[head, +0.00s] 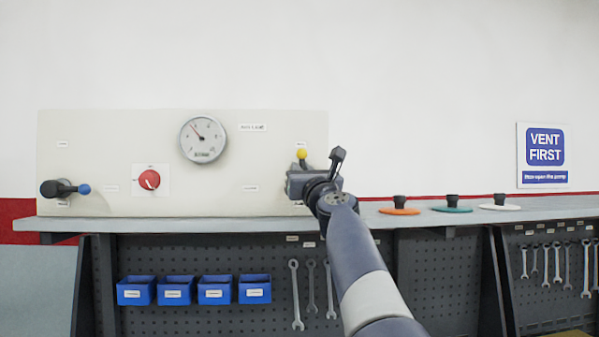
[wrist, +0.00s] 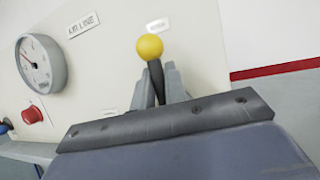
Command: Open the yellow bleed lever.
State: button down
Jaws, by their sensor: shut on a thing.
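The yellow bleed lever (head: 302,155) is at the right end of the cream panel. Its round yellow knob (wrist: 149,47) sits on a dark stem that rises between the two grey fingers of my gripper (wrist: 159,86). My gripper (head: 299,175) is shut on the stem just below the knob. In the wrist view the lever points up with a slight lean. The lever's base is hidden behind my gripper in both views.
The panel (head: 100,140) also carries a round gauge (head: 204,139), a red knob (head: 149,180) and a blue-tipped black lever (head: 64,189). Several coloured discs, among them an orange one (head: 399,211), lie along the bench to the right. Blue bins and wrenches hang below.

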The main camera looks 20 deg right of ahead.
jog(key=shift+f, duration=0.1)
dwell(0.5)
jog(key=c, duration=1.5)
grip_release()
jog(key=shift+o, duration=0.2)
jog(key=shift+d, duration=0.1)
jog(key=b+v, duration=0.6)
jog(key=v, duration=0.5)
jog(key=shift+w, duration=0.15)
jog(key=p+x, duration=0.6)
jog(key=x, duration=0.5)
